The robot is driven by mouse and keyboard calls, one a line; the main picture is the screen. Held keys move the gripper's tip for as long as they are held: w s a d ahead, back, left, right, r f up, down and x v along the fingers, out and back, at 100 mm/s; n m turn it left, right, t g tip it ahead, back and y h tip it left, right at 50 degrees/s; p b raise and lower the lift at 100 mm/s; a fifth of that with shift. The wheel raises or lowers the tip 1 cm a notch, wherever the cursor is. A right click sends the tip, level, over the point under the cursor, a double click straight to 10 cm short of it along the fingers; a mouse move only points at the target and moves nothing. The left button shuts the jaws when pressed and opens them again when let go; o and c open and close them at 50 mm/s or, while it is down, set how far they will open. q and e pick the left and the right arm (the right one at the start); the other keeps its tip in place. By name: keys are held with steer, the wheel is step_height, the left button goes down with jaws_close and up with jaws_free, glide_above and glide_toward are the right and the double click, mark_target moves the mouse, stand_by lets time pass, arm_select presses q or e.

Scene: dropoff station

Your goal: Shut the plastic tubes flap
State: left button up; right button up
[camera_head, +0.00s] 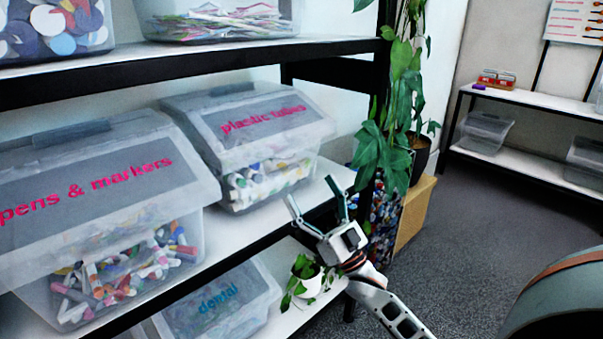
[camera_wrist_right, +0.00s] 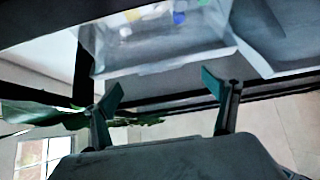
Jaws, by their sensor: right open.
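The plastic tubes bin (camera_head: 210,160) is a translucent box on the middle shelf, with colourful contents showing through its front. Its flap (camera_head: 262,119) has a grey panel with pink lettering and slopes down to the front. I cannot tell whether the flap is fully shut. My right gripper (camera_head: 311,190) is open and empty, in front of the shelf edge, right of and apart from the bin. In the right wrist view my right gripper (camera_wrist_right: 161,90) has its two teal-tipped fingers apart, below a clear bin (camera_wrist_right: 185,52) with coloured contents. My left gripper is not in view.
The pens & markers bin (camera_head: 80,200) stands to the left. A dental bin (camera_head: 222,305) and small potted plant (camera_head: 308,279) are on the lower shelf. A leafy plant (camera_head: 395,125) hangs by the right shelf post. Open floor (camera_head: 480,230) lies to the right.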

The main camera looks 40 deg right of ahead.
steer(key=shift+v, duration=1.9)
